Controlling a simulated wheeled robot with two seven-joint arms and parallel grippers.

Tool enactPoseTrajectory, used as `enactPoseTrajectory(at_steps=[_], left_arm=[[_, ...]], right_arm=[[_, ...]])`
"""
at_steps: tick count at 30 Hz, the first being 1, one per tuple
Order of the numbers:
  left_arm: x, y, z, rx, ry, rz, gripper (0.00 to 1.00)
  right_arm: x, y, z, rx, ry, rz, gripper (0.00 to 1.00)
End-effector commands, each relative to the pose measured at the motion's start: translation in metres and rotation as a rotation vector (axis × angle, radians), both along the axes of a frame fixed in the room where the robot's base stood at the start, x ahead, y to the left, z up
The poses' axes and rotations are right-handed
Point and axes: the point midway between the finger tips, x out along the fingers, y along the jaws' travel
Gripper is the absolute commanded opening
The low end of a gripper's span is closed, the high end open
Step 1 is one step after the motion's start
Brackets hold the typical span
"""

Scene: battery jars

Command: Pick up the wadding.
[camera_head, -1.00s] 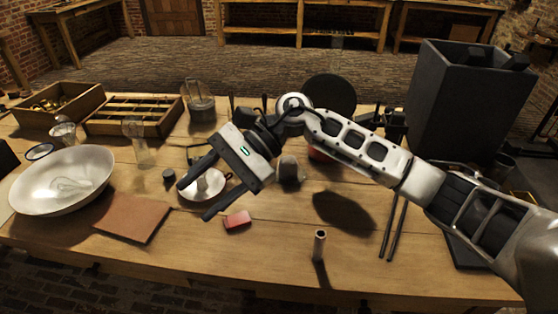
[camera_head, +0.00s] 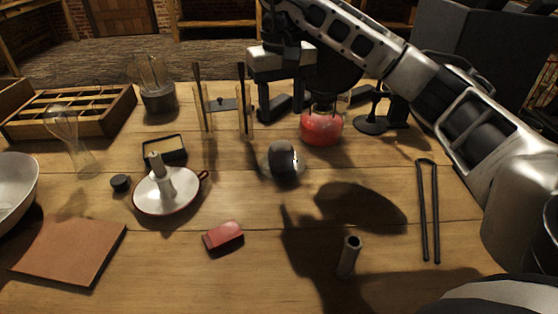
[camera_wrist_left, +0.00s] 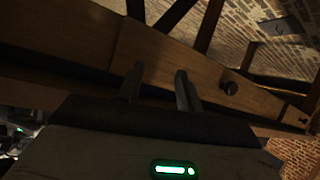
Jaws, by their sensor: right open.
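I cannot tell for sure which thing is the wadding. A rounded grey lump (camera_head: 283,160) sits mid-table, and a small dark tin (camera_head: 164,149) with pale yellowish contents lies behind the white dish. My right gripper (camera_head: 281,106) is open, fingers pointing down, above the back of the table, beyond the grey lump and left of the red-filled flask. Nothing shows between its fingers. My left gripper (camera_wrist_left: 160,74) shows only in its wrist view. Its fingers are apart and empty, near a wooden beam with a dark knob.
A white dish (camera_head: 166,192) with a candle, a red block (camera_head: 223,236), a small upright tube (camera_head: 349,256) and dark tongs (camera_head: 428,210) occupy the front. A red-filled flask (camera_head: 321,127) and thin glass cylinders (camera_head: 203,110) stand behind. Bare wood lies right of the red block.

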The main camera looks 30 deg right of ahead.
Motion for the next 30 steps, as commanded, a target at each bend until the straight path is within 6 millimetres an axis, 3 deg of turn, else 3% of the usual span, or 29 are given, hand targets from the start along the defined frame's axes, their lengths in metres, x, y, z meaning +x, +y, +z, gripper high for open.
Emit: enactPoseTrajectory(at_steps=[1,6,14,24,30], left_arm=[[0.000,0.000,-0.006,0.000,-0.004,-0.001,0.36],[0.000,0.000,-0.007,0.001,-0.015,-0.002,0.36],[0.000,0.000,-0.007,0.002,-0.015,-0.002,0.36],[0.000,-0.001,-0.007,0.001,-0.021,-0.005,0.36],[-0.001,-0.002,-0.009,0.002,-0.016,-0.010,0.36]], right_arm=[[-0.001,0.001,-0.018,0.002,0.006,0.002,0.49],[0.000,0.001,-0.048,0.003,0.003,0.001,0.49],[0.000,0.001,-0.067,0.002,0.000,0.000,0.49],[0.002,0.002,-0.113,0.003,0.001,0.000,0.49],[0.002,0.002,-0.117,0.002,-0.001,0.001,0.49]])
